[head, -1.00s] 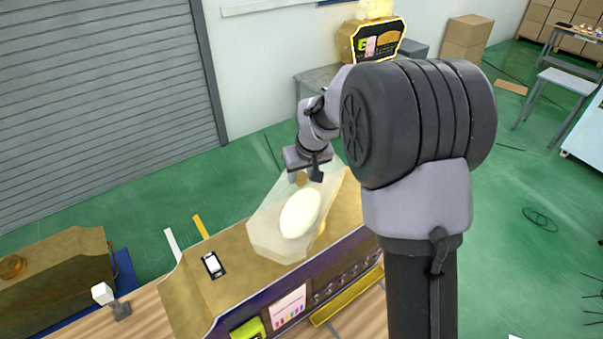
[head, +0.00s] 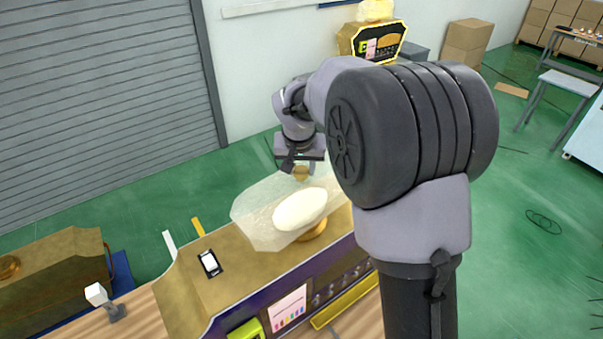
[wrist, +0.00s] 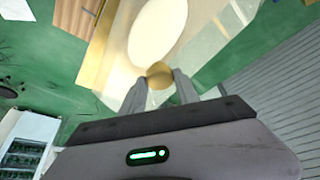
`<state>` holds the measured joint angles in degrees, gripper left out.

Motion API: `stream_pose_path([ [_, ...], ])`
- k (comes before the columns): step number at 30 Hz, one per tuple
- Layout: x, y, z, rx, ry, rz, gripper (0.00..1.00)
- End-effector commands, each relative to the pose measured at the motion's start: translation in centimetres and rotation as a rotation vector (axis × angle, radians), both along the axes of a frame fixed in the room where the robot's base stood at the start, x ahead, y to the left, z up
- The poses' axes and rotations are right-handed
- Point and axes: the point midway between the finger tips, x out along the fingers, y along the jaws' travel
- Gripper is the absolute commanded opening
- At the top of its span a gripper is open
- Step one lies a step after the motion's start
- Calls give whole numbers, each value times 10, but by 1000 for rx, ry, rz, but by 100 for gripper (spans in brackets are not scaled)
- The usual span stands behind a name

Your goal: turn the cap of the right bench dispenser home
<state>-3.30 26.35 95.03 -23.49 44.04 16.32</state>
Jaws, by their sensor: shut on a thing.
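The right bench dispenser is a gold, bevelled machine (head: 235,270) with a dark front. Above its top is a translucent faceted body (head: 252,212) with a cream oval face (head: 300,210). A round gold cap (head: 301,173) sits at its far end. My gripper (wrist: 159,80) is shut on this cap, which shows between the two fingers in the wrist view (wrist: 160,74). In the head view the fingers are partly hidden by the wrist. A gold ring (head: 313,231) shows under the oval face.
A second gold unit (head: 60,280) with a round gold fitting stands at the left. A phone-like item (head: 209,263) lies on the machine's top. A small white-headed device (head: 97,294) stands on the wooden bench. Another gold machine (head: 372,42) stands at the back wall.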

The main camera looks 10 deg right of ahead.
Motion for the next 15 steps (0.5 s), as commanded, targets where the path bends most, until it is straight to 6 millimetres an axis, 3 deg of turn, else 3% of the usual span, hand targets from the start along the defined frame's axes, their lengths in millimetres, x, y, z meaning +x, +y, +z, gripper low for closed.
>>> stream_pose_path([
  [15,1,1,1,0,-2,-124,0],
])
